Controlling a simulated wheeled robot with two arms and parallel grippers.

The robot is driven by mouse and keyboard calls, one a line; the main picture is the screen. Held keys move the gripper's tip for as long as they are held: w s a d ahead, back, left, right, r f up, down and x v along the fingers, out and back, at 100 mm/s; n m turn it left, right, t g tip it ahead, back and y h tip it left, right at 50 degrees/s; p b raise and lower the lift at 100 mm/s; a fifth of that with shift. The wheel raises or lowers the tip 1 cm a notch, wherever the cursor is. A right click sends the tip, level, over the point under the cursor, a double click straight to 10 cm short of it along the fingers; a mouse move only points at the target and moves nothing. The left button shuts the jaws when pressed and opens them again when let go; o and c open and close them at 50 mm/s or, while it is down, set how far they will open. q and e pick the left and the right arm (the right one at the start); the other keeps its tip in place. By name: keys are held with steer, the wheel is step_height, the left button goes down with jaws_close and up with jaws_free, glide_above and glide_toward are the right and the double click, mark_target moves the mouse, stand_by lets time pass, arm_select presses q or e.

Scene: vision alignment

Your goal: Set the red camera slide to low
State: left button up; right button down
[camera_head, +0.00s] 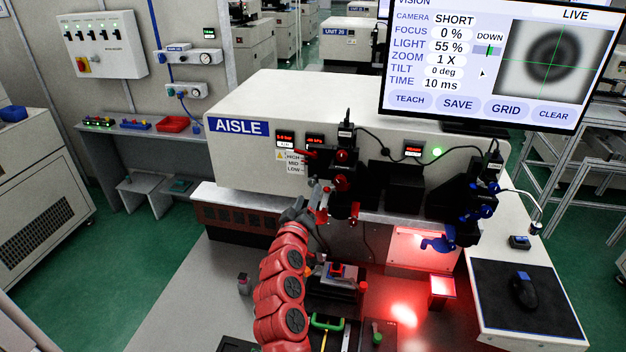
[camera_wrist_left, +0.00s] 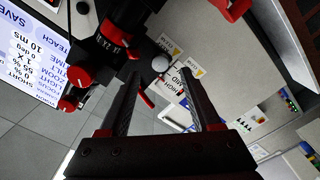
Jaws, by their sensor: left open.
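The red camera slide (camera_head: 343,184) is a black upright assembly with red knobs on the front of the white machine. A HIGH, MID, LOW label (camera_head: 293,162) is left of it, with a red part near the HIGH line. My left gripper (camera_head: 318,205) is open, just left of and below the slide. In the left wrist view, the open left gripper (camera_wrist_left: 160,80) points at the panel, with the slide's red knob (camera_wrist_left: 80,76) beyond its left finger and the label (camera_wrist_left: 172,82) beyond the fingers. A red piece shows between the fingers; contact cannot be told. My right gripper is not in view.
A blue-knobbed camera assembly (camera_head: 472,205) stands to the right. The monitor (camera_head: 500,60) reads camera SHORT. Below are a fixture (camera_head: 338,280), a green handle (camera_head: 327,322) and a red-lit block (camera_head: 442,290). A mouse (camera_head: 523,290) lies on a dark pad at right.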

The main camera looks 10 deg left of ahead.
mark_target(313, 185)
arm_select(q)
steer(key=w+p, duration=0.1)
steer(key=w, duration=0.3)
steer(key=shift+w+r+p, duration=0.1)
steer(key=shift+w+p, duration=0.2)
steer(key=shift+p, duration=0.05)
steer(key=shift+w+f+p, duration=0.2)
steer(key=shift+w+p, duration=0.15)
steer(key=shift+w, duration=0.7)
steer(key=shift+c, duration=0.2)
jaws_close()
